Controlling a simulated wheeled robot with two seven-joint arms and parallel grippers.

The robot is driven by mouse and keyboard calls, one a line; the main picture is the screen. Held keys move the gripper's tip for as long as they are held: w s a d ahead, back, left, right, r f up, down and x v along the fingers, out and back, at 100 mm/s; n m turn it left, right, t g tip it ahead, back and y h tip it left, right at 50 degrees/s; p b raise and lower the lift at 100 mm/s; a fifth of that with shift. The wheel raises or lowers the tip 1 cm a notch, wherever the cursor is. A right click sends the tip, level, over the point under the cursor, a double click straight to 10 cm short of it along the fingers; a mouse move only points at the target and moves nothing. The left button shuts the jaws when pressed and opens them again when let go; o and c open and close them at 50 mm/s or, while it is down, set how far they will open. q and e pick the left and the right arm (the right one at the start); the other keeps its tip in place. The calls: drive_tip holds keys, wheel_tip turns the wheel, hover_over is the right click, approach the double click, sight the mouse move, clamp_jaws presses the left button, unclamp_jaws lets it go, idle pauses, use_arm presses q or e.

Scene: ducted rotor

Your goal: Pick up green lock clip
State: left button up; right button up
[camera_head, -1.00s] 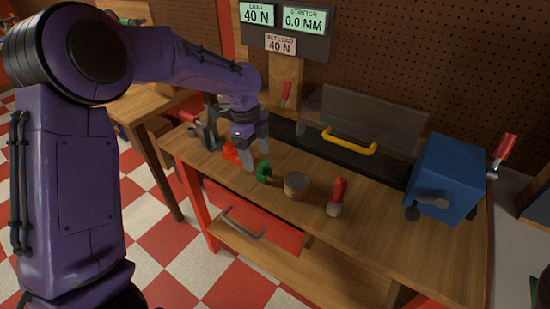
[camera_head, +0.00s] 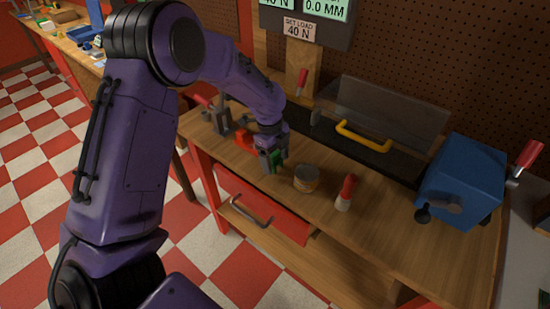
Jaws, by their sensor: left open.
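The green lock clip (camera_head: 279,157) stands on the wooden workbench near its front edge, partly hidden by my left gripper. My left gripper (camera_head: 273,164) comes down from above with its fingers at the clip, one on each side as far as I can see. It is open, and I cannot tell whether a finger touches the clip. My right gripper is not in view.
A red part (camera_head: 246,139) lies just left of the clip. A round tin (camera_head: 306,178) and a red-handled tool (camera_head: 346,192) stand to the right. A blue box (camera_head: 463,183) is at the right end. A clear guard with a yellow handle (camera_head: 362,136) stands behind.

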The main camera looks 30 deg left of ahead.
sight(275, 157)
use_arm(q)
drive_tip(key=c, duration=1.1)
drive_tip(key=shift+r, duration=0.1)
drive_tip(key=shift+r, duration=0.15)
drive_tip(key=r, duration=0.2)
drive_tip(key=s+r+b, duration=0.1)
drive_tip(key=r, duration=0.1)
drive_tip(key=shift+d+r+b, duration=0.1)
drive_tip(key=shift+b, duration=0.2)
drive_tip(key=s+r+p, duration=0.2)
drive_tip(key=s+p, duration=0.1)
drive_tip(key=s, duration=0.1)
drive_tip(key=s+d+r+p, duration=0.1)
drive_tip(key=s+r+p, duration=0.2)
drive_tip(key=s, duration=0.1)
drive_tip(key=s+d+r+p, duration=0.1)
drive_tip(key=s+r+p, duration=0.2)
drive_tip(key=s, duration=0.2)
drive_tip(key=shift+r, duration=0.2)
drive_tip(key=shift+w, duration=0.1)
